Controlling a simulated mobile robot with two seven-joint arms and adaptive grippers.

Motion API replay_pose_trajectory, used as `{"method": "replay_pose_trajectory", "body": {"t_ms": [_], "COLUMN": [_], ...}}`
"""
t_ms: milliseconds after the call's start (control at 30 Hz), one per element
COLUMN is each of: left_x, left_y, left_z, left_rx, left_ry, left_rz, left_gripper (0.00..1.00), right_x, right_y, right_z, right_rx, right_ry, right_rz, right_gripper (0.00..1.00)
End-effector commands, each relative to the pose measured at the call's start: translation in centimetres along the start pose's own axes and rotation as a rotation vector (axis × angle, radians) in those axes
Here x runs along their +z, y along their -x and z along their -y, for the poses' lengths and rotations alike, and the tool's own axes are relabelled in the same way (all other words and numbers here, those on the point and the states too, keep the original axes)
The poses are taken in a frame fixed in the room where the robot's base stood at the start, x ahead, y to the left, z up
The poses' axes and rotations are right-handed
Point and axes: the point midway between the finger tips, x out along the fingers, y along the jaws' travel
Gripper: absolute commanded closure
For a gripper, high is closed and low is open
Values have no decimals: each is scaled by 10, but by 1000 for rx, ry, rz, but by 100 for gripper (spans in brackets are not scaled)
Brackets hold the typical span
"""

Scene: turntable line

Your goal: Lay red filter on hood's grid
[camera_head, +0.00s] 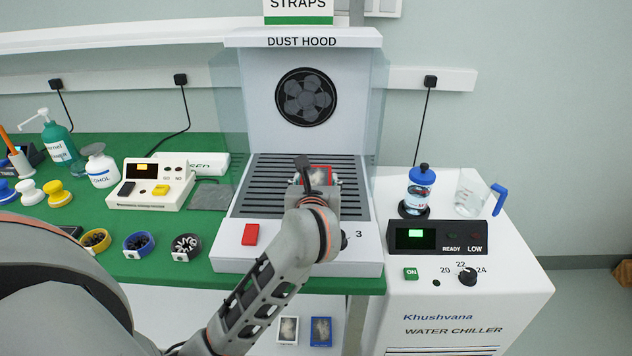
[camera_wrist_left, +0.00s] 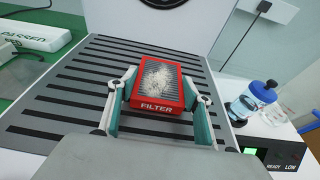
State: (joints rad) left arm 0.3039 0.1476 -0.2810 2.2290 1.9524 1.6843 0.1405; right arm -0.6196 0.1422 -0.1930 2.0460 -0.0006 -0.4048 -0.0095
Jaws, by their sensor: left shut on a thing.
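The red filter (camera_wrist_left: 157,86) has a red frame, a dusty grey middle and the word FILTER on its near edge. In the left wrist view it is between the two fingers of my left gripper (camera_wrist_left: 158,103), which is shut on it. In the head view the red filter (camera_head: 322,174) shows partly past my left gripper (camera_head: 316,180), over the hood's slotted grid (camera_head: 270,186). The grid also shows around the filter in the left wrist view (camera_wrist_left: 75,86). I cannot tell whether the filter touches the grid. My right gripper is not in view.
The dust hood (camera_head: 245,100) has clear side panels and a round fan at the back. A red switch (camera_head: 250,235) and a dark knob are on its front. Right stands the water chiller (camera_head: 450,290) with a blue-capped bottle (camera_head: 420,188) and a jug (camera_head: 470,194). Two filters (camera_head: 320,331) lie below.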

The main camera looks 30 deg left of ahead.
Motion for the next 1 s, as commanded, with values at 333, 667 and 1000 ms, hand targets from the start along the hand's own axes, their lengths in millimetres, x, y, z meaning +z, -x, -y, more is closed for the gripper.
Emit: {"method": "replay_pose_trajectory", "body": {"t_ms": [333, 667, 1000], "left_x": [-3, 2, 2], "left_y": [-1, 8, 75], "left_z": [0, 1, 1], "left_rx": [0, -2, -4], "left_ry": [0, 2, 4], "left_rz": [0, 0, -1], "left_gripper": [34, 34, 34], "right_x": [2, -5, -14], "right_y": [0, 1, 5], "right_z": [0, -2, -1], "right_rx": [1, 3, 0], "right_ry": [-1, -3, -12], "right_rz": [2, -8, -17], "right_gripper": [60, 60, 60]}}
